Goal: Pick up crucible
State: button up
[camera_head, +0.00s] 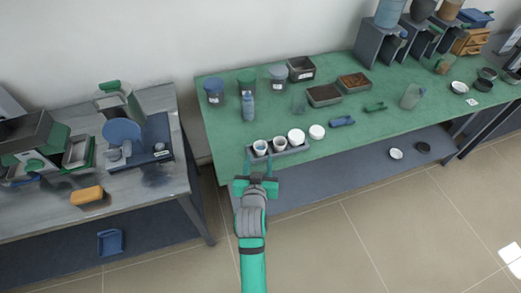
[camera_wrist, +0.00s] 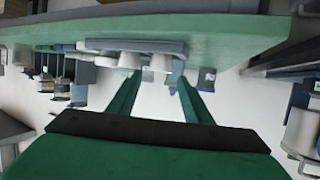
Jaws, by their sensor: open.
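Two small white crucibles stand upright in a grey tray (camera_head: 290,151) at the front edge of the green table: a left crucible (camera_head: 260,147) and a right crucible (camera_head: 280,143). A white round piece (camera_head: 296,136) sits at the tray's right end, and another white round piece (camera_head: 316,131) is just right of it. My gripper (camera_head: 259,160) is open in front of the tray, fingers pointing at the left crucible. In the wrist view, which looks upside down, the crucibles (camera_wrist: 160,62) show beyond my open, empty fingers (camera_wrist: 158,82). I see no contact.
A lower shelf (camera_head: 350,165) runs beneath. A grey bench (camera_head: 60,215) stands left, across a gap.

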aim_at(261, 144)
jog(key=x, duration=0.4)
jog(key=shift+w, duration=0.1)
jog(key=shift+x, duration=2.7)
jog(key=shift+a+r, duration=0.1)
jog(key=shift+a, duration=0.05)
jog(key=c, duration=0.8)
